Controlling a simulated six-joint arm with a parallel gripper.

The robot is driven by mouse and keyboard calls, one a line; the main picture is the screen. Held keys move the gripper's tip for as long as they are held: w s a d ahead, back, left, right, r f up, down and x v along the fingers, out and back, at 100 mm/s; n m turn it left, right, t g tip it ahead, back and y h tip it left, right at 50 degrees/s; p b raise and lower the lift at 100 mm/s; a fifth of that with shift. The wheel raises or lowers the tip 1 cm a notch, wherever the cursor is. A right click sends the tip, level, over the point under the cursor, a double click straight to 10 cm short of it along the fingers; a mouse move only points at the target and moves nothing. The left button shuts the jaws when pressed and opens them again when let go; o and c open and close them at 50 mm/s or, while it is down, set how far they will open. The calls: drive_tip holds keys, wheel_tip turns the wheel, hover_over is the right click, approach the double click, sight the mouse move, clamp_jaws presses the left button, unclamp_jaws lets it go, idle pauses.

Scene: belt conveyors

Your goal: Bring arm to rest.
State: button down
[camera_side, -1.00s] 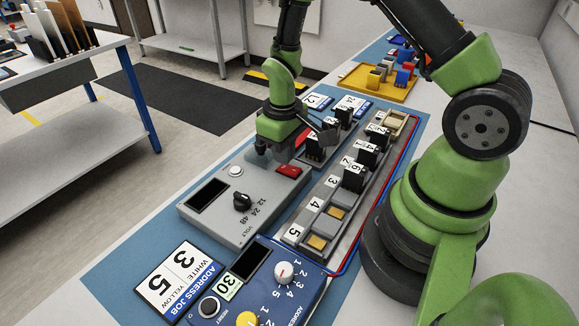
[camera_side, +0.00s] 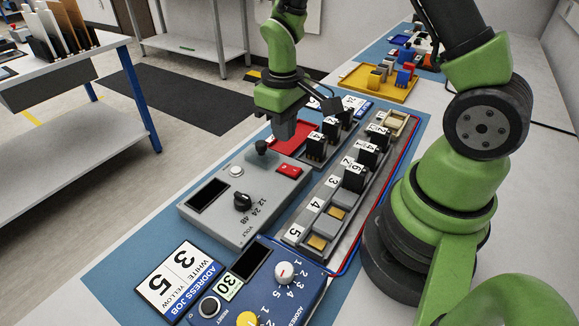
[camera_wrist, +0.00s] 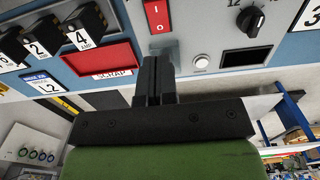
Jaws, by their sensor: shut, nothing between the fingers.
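My gripper (camera_side: 284,128) is shut and empty. In the side view it hangs above the far end of the grey volt box (camera_side: 222,203), near the red tray (camera_side: 297,137), higher than the box top. In the wrist view the closed fingers (camera_wrist: 154,78) point toward the volt box's edge, where the red switch (camera_wrist: 157,15) and white button (camera_wrist: 201,62) show. The red scrap tray (camera_wrist: 98,58) lies to the left of the fingers. I cannot tell the exact gap between fingertips and box.
A rack (camera_side: 337,213) with numbered slots and black modules stands right of the volt box. A blue address box (camera_side: 250,290) and a job card (camera_side: 178,281) lie in front. A yellow tray (camera_side: 366,85) with coloured blocks stands behind. The floor beyond the bench is open.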

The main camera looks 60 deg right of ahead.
drive_tip(key=s+a+r+m+t+y, duration=0.1)
drive_tip(key=s+a+r+m+t, duration=0.1)
drive_tip(key=s+r, duration=0.5)
drive_tip(key=s+a+r+m+t+y, duration=0.1)
drive_tip(key=s+a+r+t, duration=0.3)
drive_tip(key=r, duration=0.9)
drive_tip(key=s+m+t, duration=0.1)
drive_tip(key=s, duration=0.1)
drive_tip(key=shift+s+a+r, duration=0.15)
drive_tip(key=shift+s, duration=0.25)
drive_tip(key=c, duration=1.8)
unclamp_jaws()
